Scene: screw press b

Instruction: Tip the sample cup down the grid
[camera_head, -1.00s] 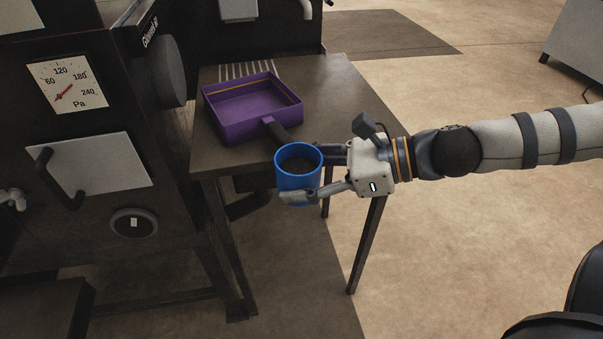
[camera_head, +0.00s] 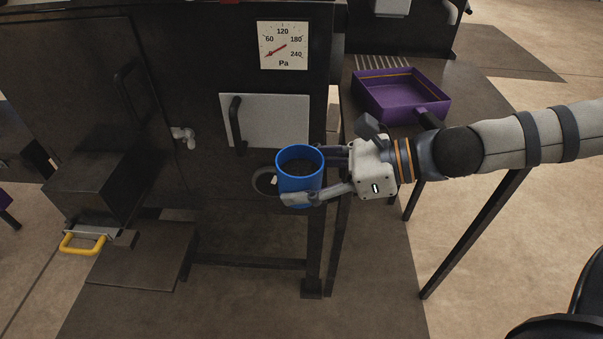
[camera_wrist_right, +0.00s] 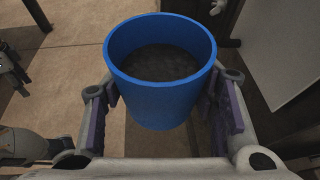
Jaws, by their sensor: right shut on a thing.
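The blue sample cup (camera_head: 297,181) is upright and holds dark, grainy material. My right gripper (camera_head: 308,175) is shut on its sides and holds it in the air, in front of the dark press cabinet in the head view. In the right wrist view the cup (camera_wrist_right: 160,85) sits between the two fingers, its open top and dark contents showing. A pale striped grid (camera_head: 382,62) lies at the back of the side table, behind the purple tray, well apart from the cup.
The purple tray (camera_head: 400,108) with a dark handle stands on the side table (camera_head: 475,95). The cabinet carries a pressure gauge (camera_head: 283,45) and a pale door (camera_head: 275,120). A box with a yellow handle (camera_head: 83,243) stands at left. Open floor lies at right.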

